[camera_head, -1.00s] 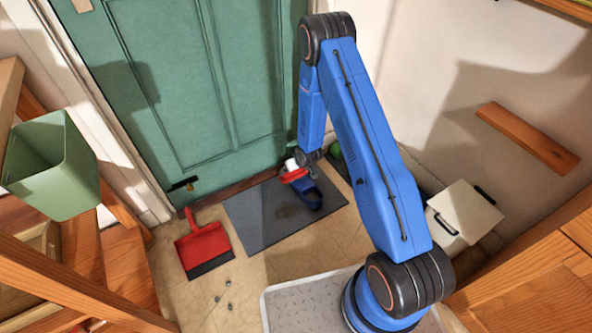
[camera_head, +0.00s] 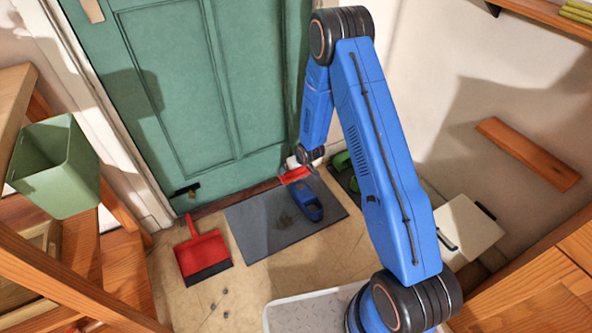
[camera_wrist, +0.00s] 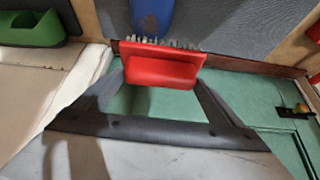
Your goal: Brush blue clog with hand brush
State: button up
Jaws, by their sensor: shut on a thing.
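My gripper (camera_head: 305,170) is shut on the red hand brush (camera_head: 294,175) above the door-side edge of the grey mat. In the wrist view the red brush (camera_wrist: 160,66) sits between both fingers, its pale bristles facing the blue clog (camera_wrist: 152,14). The blue clog (camera_head: 314,212) lies on the grey mat (camera_head: 258,240), on the camera side of the brush. Whether the bristles touch the clog is unclear. The wrist view shows only part of the clog.
Brown dirt (camera_head: 287,221) lies on the mat left of the clog. A red dustpan (camera_head: 203,255) and several small crumbs (camera_head: 225,291) are on the floor. Green clogs (camera_head: 343,161) stand on another mat to the right. The green door (camera_head: 190,100) is close behind the brush.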

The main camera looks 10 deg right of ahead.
aim_at(296, 173)
jog(key=shift+f, duration=0.2)
dwell(0.4)
jog(key=shift+f, duration=1.95)
